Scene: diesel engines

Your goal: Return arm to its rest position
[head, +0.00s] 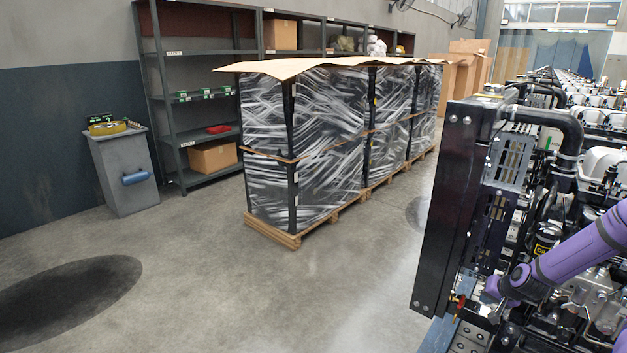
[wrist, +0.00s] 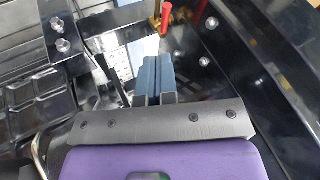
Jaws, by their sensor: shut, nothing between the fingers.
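My gripper shows in the wrist view, its two blue-grey fingers (wrist: 156,78) pressed side by side with nothing between them. They point at a dark metal surface with bolts, close to a red-handled valve (wrist: 166,18) with a brass-coloured body. In the head view my purple arm reaches in from the right edge, low among the parts of a diesel engine (head: 545,240). The red valve also shows there (head: 459,300), near the arm's far end. The gripper's fingers are hidden or too small to make out in the head view.
A tall black radiator panel (head: 445,210) stands at the engine's near end, beside my arm. More engines line up behind it. The front-left floor is clear.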

